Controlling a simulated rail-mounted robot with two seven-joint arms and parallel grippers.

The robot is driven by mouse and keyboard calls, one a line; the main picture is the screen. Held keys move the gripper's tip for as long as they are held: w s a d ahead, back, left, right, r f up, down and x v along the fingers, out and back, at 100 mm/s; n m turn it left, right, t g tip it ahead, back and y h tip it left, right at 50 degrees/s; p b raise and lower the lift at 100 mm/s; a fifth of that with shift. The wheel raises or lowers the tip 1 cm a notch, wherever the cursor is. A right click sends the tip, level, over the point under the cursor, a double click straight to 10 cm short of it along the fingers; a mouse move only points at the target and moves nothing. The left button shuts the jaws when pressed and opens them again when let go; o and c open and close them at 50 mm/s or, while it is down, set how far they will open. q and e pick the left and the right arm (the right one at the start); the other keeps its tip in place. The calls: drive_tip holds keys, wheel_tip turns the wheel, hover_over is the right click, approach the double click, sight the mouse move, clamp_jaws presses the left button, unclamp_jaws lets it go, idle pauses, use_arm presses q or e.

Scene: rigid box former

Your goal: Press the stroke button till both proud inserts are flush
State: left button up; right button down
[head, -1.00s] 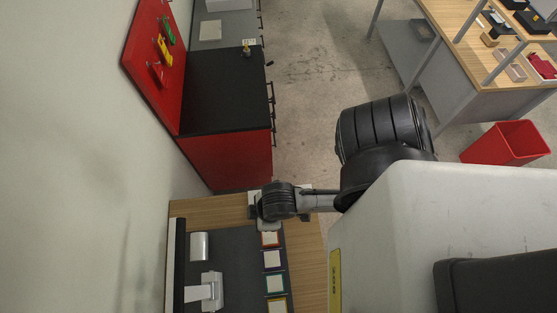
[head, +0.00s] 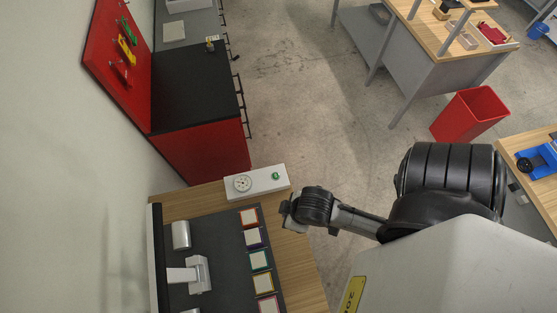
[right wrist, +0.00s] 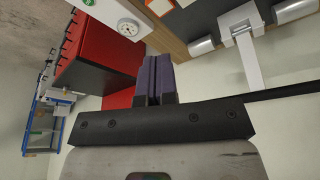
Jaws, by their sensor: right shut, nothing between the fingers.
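The green stroke button (head: 276,176) sits on a white panel (head: 260,187) beside a round dial (head: 242,183), at the far end of the wooden bench. The green button also shows at the top edge of the right wrist view (right wrist: 88,2), with the dial (right wrist: 129,27). My right gripper (head: 287,213) is just off the bench edge, apart from the panel and button. In the right wrist view its dark fingers (right wrist: 153,62) are together and empty. I cannot make out the two proud inserts. My left gripper is not in view.
The former's dark bed (head: 220,268) carries a grey bracket (head: 199,273), a metal cylinder (head: 181,235) and several colour-framed tiles (head: 260,260). A red cabinet (head: 205,155) stands beyond the bench. Open floor lies to the right, with a red bin (head: 468,113).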

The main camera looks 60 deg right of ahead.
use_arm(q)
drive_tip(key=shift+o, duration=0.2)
use_arm(e)
drive_tip(key=w+d+f+m+g+y+b, duration=0.1)
drive_tip(key=w+d+f+m+y, duration=0.15)
drive_tip(key=f, duration=0.45)
drive_tip(key=w+d+f+m+g+y, duration=0.15)
drive_tip(key=w+f+m, duration=0.25)
drive_tip(key=f, duration=0.4)
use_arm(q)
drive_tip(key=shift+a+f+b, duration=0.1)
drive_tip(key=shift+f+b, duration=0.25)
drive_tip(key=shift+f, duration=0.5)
use_arm(e)
drive_tip(key=w+d+f+m+t+y, duration=0.1)
drive_tip(key=w+d+m+t, duration=0.1)
drive_tip(key=w+d+m, duration=0.2)
drive_tip(key=w+d+f+m+t+y, duration=0.2)
drive_tip(key=d+m, duration=0.6)
drive_tip(key=d, duration=0.4)
drive_tip(key=shift+w+d+f+t, duration=0.15)
drive_tip(key=shift+w+d+t, duration=0.2)
drive_tip(key=shift+w, duration=0.5)
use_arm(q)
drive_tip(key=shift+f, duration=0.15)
use_arm(e)
drive_tip(key=shift+a+f, duration=0.1)
drive_tip(key=shift+f, duration=0.1)
